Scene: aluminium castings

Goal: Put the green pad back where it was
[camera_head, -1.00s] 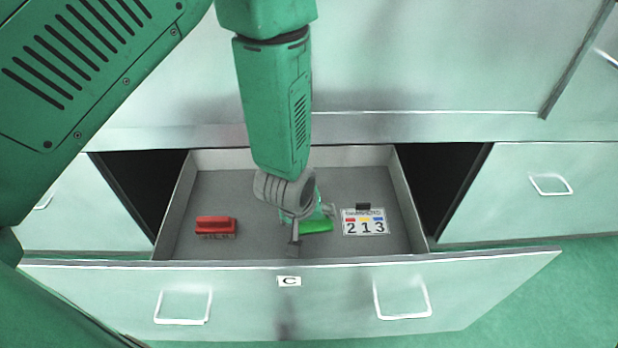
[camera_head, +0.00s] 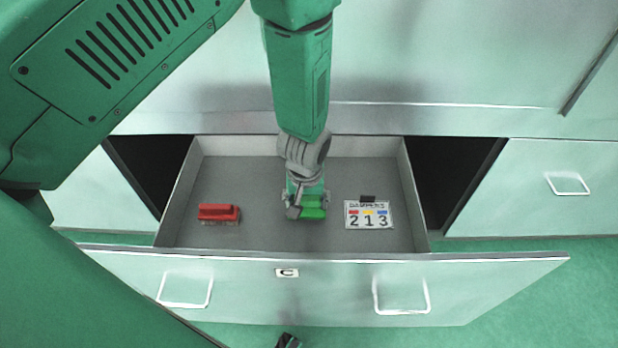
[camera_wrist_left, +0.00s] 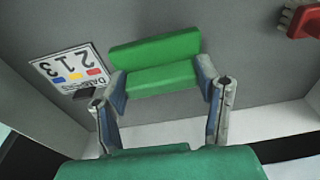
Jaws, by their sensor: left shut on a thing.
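The green pad (camera_head: 313,207) is in the open drawer marked C (camera_head: 250,236), between a red-handled brush and a number card. My left gripper (camera_head: 306,200) reaches down into the drawer from above and is shut on the pad. In the left wrist view, the pad (camera_wrist_left: 155,62) shows as a green block with a ridge, and the fingers of the gripper (camera_wrist_left: 162,84) stand at its two ends. I cannot tell whether the pad touches the drawer floor. My right gripper is not in view.
The red brush (camera_head: 219,213) lies left in the drawer. The white card reading 213 (camera_head: 368,214), with a dark clip, lies right of the pad. Drawer floor is bare on both sides of the pad. A small dark thing (camera_head: 288,341) at the bottom edge is unclear.

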